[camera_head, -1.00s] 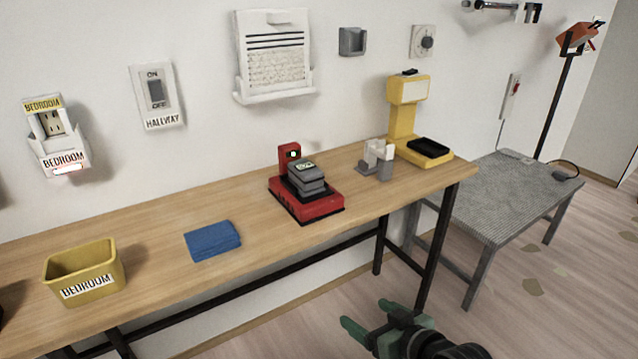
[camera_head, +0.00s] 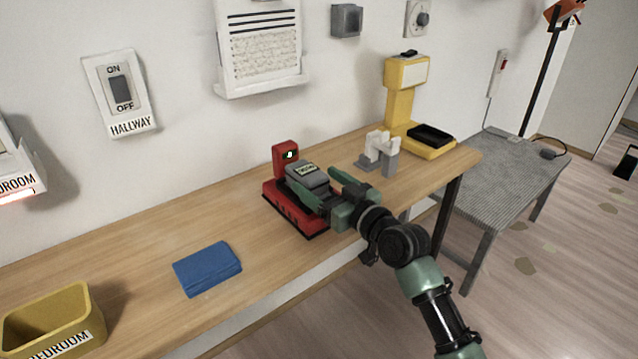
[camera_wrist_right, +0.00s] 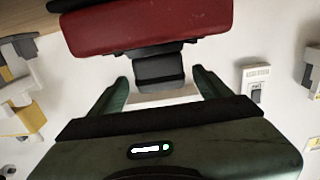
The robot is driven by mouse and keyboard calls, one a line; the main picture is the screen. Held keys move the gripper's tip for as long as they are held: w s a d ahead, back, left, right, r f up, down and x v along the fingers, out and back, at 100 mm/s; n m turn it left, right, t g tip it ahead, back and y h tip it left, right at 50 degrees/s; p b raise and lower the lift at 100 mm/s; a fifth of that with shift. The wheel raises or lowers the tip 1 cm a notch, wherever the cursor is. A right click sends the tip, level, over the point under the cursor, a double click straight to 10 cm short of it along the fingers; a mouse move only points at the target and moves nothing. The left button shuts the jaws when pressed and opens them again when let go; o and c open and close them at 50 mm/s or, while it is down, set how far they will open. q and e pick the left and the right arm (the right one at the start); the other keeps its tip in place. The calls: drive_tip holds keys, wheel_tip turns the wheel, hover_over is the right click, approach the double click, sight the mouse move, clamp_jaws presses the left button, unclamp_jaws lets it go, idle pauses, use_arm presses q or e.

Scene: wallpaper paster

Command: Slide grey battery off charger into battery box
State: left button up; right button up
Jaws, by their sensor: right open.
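The grey battery (camera_head: 308,174) sits on the red charger (camera_head: 286,157) on the wooden table. The battery also shows in the right wrist view (camera_wrist_right: 160,70), with the red charger body (camera_wrist_right: 145,25) beyond it. My right gripper (camera_head: 316,181) is open, its green fingers reaching in around the battery's near end. In the right wrist view my right gripper (camera_wrist_right: 163,88) has one finger at each side of the battery, with gaps visible. A yellow open box (camera_head: 55,317) labelled BEDROOM stands at the table's left; no other box is visible. My left gripper is not in view.
A folded blue cloth (camera_head: 207,268) lies between the yellow box and the charger. A white and grey holder (camera_head: 378,152) and a yellow device with a black tray (camera_head: 407,100) stand right of the charger. A grey bench (camera_head: 500,180) is beyond the table's right end.

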sight(304, 172)
drive_tip(key=shift+x, duration=3)
clamp_jaws()
drive_tip(key=c, duration=1.1)
unclamp_jaws()
drive_tip(key=shift+s, duration=0.1)
drive_tip(key=c, duration=0.5)
